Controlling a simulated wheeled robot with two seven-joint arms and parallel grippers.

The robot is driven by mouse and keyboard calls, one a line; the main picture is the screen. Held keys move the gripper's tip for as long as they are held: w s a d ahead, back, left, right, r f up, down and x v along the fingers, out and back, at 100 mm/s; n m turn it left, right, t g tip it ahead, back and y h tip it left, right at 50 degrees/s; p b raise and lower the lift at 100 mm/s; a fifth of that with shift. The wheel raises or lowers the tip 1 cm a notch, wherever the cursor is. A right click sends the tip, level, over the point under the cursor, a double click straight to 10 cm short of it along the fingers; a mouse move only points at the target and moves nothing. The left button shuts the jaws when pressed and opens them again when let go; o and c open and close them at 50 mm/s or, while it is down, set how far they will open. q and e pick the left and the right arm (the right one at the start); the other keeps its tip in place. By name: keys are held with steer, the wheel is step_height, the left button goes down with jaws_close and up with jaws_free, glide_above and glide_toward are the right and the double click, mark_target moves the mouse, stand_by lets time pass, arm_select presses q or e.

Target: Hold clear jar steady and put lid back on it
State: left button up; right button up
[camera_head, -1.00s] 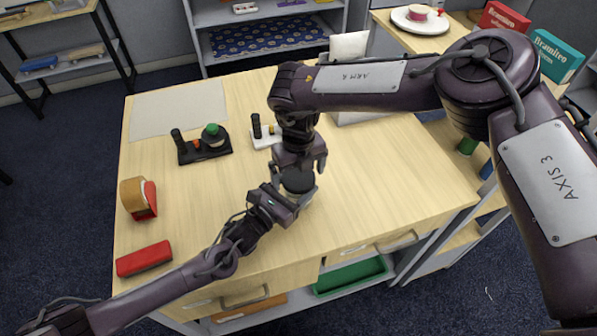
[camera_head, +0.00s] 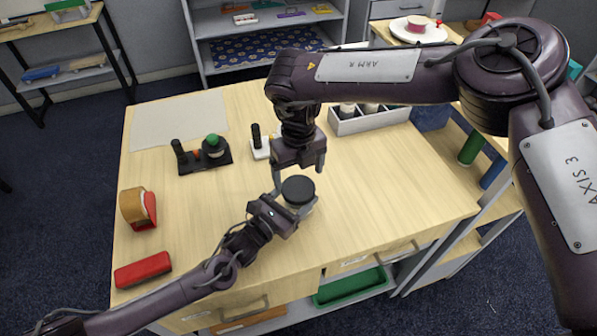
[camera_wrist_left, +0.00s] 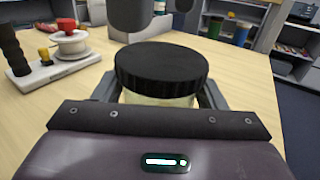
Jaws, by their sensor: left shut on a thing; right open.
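The clear jar (camera_head: 303,207) stands upright on the table near its middle. My left gripper (camera_head: 296,211) is shut around the jar from the front left. The black lid (camera_head: 298,188) sits flat on top of the jar; it also shows in the left wrist view (camera_wrist_left: 161,68), where it looks level, with the pale jar (camera_wrist_left: 158,100) below it between my fingers. My right gripper (camera_head: 300,177) is open and above the lid, apart from it, with its fingers pointing down. Whether the lid is screwed tight cannot be told.
A black stand with a green knob (camera_head: 212,146) and a white-based one (camera_head: 261,148) are behind. A tape dispenser (camera_head: 138,207) and red case (camera_head: 143,270) lie left. A divided white box (camera_head: 375,121) stands at the back right. The table's right front is clear.

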mark_target(298, 188)
step_height(298, 188, up, 3)
steer(key=shift+w+f+n, duration=0.1)
steer(key=shift+f+n, duration=0.1)
steer(key=shift+n, duration=0.7)
steer(key=shift+s+r+n, duration=0.2)
steer(key=shift+r+n, duration=0.25)
steer(key=shift+n, duration=0.05)
steer(key=shift+w+f, duration=0.1)
steer(key=shift+f, duration=4)
steer(key=c, duration=0.8)
steer(key=m, duration=0.3)
steer(key=shift+c, duration=0.2)
